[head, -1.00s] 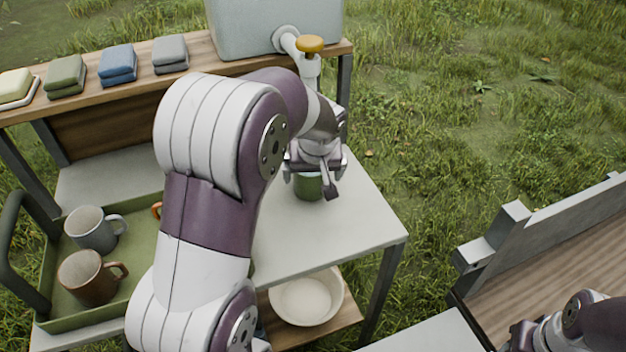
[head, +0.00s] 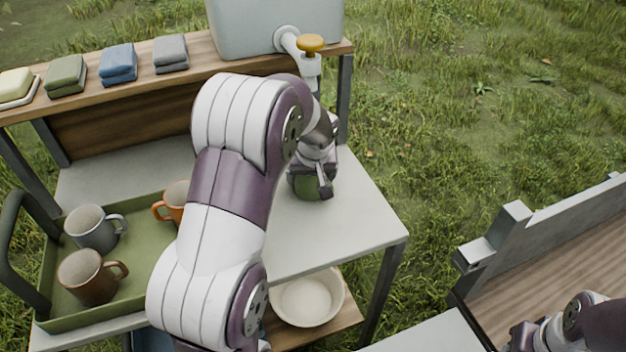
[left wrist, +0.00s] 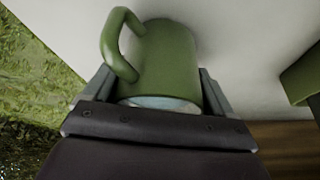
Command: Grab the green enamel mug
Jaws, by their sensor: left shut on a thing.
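The green enamel mug (left wrist: 165,62) is between the two fingers of my left gripper (left wrist: 155,95) in the left wrist view, with its handle toward the upper left. In the head view a small part of the green mug (head: 306,188) shows below my left gripper (head: 312,180), over the right part of the pale tabletop. My left gripper is shut on the mug. I cannot tell whether the mug's base touches the tabletop. My right gripper is not clearly visible; only part of my right arm shows at the lower right.
A green tray (head: 140,262) on the left holds a grey mug (head: 92,230), a brown mug (head: 88,278) and an orange mug (head: 176,200). A water tank with a yellow-topped tap (head: 310,44) stands behind. A white basin (head: 308,300) sits on the lower shelf. The tabletop's front right (head: 350,235) is clear.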

